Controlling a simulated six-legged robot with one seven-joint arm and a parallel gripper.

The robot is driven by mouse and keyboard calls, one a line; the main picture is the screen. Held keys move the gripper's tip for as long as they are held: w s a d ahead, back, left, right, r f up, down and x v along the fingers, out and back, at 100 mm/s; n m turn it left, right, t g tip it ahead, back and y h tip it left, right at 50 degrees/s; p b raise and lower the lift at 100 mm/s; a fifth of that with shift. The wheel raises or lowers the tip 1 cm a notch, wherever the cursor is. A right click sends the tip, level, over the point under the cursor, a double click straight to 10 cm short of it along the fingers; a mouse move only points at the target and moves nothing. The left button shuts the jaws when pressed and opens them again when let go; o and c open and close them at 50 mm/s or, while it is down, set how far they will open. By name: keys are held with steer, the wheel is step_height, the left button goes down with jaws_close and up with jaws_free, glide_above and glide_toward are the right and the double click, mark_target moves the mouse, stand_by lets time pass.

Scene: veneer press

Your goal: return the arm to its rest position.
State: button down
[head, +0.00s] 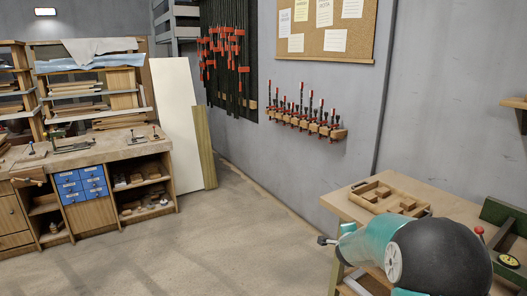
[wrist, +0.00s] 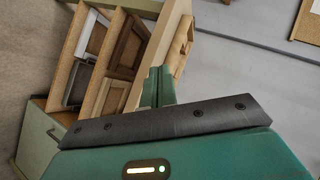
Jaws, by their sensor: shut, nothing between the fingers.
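My arm reaches in from the lower right of the head view, with a teal link and a large black rounded joint in front of the right workbench (head: 345,205). A small dark end piece shows at its left; I cannot tell whether that is the gripper. In the wrist view my gripper (wrist: 158,82) has its two green fingers together, shut and empty. Behind the fingers are the side and open shelves of a wooden bench (wrist: 150,22), which looks tilted in this view. I see no contact between the fingers and the bench.
A wooden compartment tray (head: 388,195) lies on the right workbench, beside a green device (head: 503,215) with a red knob. The wall holds a clamp rack (head: 305,122). A cluttered bench (head: 95,150) stands left. The floor (head: 235,235) between is clear.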

steer(key=s+a+r+n+g+y, duration=0.1)
steer(key=s+a+r+n+y, duration=0.2)
steer(key=s+a+r+n, duration=0.45)
steer(key=s+a+r+n+g+y, duration=0.1)
steer(key=s+a+r+n+y, duration=0.15)
steer(key=s+a+r, duration=0.6)
steer(key=s+d+f+n+g, duration=0.1)
steer(key=s+n, duration=0.3)
steer(key=s, duration=0.9)
steer(key=s+d+f+n+g, duration=0.1)
steer(key=s+f+n+g, duration=0.1)
steer(key=s, duration=1.1)
steer(key=shift+s+d+f+n+g+h, duration=0.15)
steer(key=shift+s+d+n+g+h, duration=0.35)
steer(key=shift+n, duration=0.6)
steer(key=shift+w+a, duration=0.15)
steer(key=shift+a, duration=0.05)
